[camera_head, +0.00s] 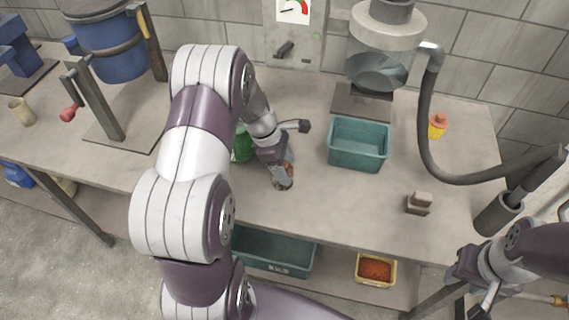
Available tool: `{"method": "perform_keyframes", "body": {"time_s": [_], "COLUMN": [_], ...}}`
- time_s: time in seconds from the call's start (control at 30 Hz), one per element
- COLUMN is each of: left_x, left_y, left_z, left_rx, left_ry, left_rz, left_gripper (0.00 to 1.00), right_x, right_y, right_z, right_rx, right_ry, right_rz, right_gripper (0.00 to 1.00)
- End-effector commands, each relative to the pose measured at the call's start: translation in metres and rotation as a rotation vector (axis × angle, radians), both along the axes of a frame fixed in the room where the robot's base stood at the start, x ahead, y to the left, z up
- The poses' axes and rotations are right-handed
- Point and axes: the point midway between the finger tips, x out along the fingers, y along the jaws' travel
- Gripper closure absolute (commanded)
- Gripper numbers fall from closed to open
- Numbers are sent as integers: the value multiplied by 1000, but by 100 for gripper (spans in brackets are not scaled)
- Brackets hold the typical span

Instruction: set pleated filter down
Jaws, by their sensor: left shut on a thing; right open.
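My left gripper (276,165) is low over the middle of the workbench (325,205), its jaws shut on a small brownish cylindrical thing (283,180), which looks like the pleated filter. The gripper hides part of it. It is at or just above the bench top; I cannot tell if it touches. It is left of the teal bin (359,145). My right gripper (470,275) is open at the lower right, off the front edge of the bench, away from the filter.
A green object (242,145) stands partly hidden behind my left arm. A clear vessel (380,65) with a dark hose (428,135) stands at the back right. Bench between teal bin and front edge is clear.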

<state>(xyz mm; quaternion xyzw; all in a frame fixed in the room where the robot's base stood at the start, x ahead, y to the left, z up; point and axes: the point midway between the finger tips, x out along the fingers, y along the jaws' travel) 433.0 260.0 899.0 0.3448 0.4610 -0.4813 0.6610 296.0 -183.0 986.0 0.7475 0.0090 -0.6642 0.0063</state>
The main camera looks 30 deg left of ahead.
Motion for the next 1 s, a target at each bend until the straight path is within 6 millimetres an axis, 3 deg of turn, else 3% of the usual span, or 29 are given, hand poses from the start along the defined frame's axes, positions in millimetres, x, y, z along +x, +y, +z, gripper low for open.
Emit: {"method": "perform_keyframes", "body": {"time_s": [0.3,0.33,0.4,0.77,1.0], "left_x": [1,1,1,1,-6], "left_y": [0,0,0,1,21], "left_z": [-3,-3,-3,5,60], "left_rx": [1,2,2,1,3], "left_ry": [-2,-2,-2,-4,-7], "left_rz": [1,1,0,-1,2], "left_gripper": [79,35,12,12,12], "right_x": [0,0,0,0,0], "right_y": [0,0,0,0,0], "right_z": [-2,-2,-1,1,1], "right_rx": [0,0,0,0,0], "right_ry": [0,0,0,0,0], "right_rz": [0,0,0,0,0], "right_gripper": [57,57,57,57,57]}}
